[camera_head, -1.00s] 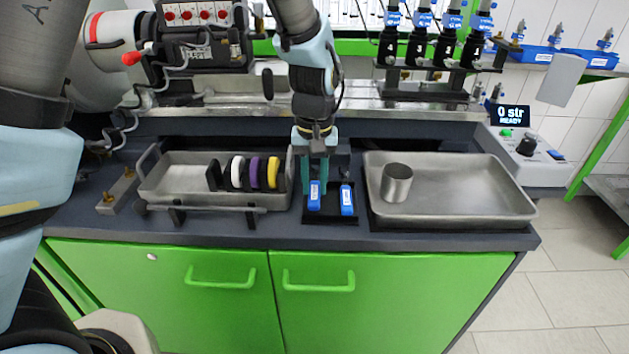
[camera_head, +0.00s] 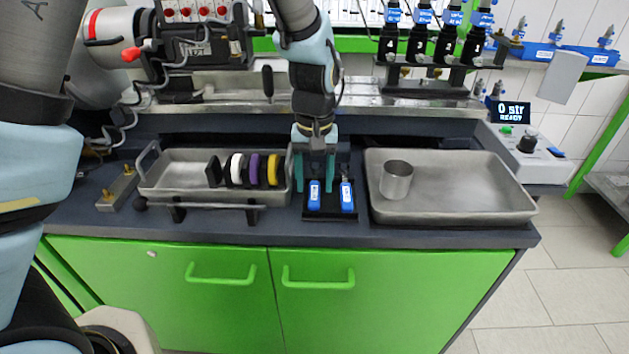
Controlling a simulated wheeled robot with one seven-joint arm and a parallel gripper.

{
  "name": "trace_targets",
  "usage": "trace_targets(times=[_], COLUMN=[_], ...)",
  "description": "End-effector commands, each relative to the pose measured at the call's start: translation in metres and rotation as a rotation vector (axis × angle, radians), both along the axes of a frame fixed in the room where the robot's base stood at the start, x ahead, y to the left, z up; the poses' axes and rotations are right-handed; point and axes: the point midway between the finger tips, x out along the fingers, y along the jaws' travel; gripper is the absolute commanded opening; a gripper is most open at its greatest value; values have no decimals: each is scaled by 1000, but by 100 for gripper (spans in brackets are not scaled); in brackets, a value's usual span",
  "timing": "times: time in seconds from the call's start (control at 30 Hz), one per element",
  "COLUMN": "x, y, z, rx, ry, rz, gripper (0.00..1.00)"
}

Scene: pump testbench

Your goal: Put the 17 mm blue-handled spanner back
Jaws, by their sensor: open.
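Two blue-handled spanners lie side by side on a small black holder (camera_head: 331,216) at the middle of the bench. The left blue handle (camera_head: 314,196) is just in front of my gripper, and the right blue handle (camera_head: 347,197) is just to the right of it. The labels on them are too small to read, so I cannot tell which is the 17 mm one. My gripper (camera_head: 315,185) points down over the back of the left handle. Its teal fingers are spread apart on either side, with nothing visibly clamped.
A metal tray (camera_head: 500,207) with a steel cup (camera_head: 396,180) stands to the right. A tray (camera_head: 170,178) stands to the left, with a rack of coloured discs (camera_head: 254,170) in it. A metal ledge (camera_head: 400,112) runs behind my gripper.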

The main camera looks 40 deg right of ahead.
Motion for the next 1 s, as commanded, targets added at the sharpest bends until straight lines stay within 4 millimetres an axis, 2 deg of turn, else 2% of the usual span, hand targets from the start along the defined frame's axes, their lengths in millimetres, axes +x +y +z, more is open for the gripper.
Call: trace_targets(times=[0.5, 0.7, 1.0], x=[1, 0, 2], y=[-1, -1, 1], z=[101, 119, 122], rx=[-5, -2, -1], ry=[-3, -1, -1], rz=[-1, 0, 2], gripper=[59, 59, 59])
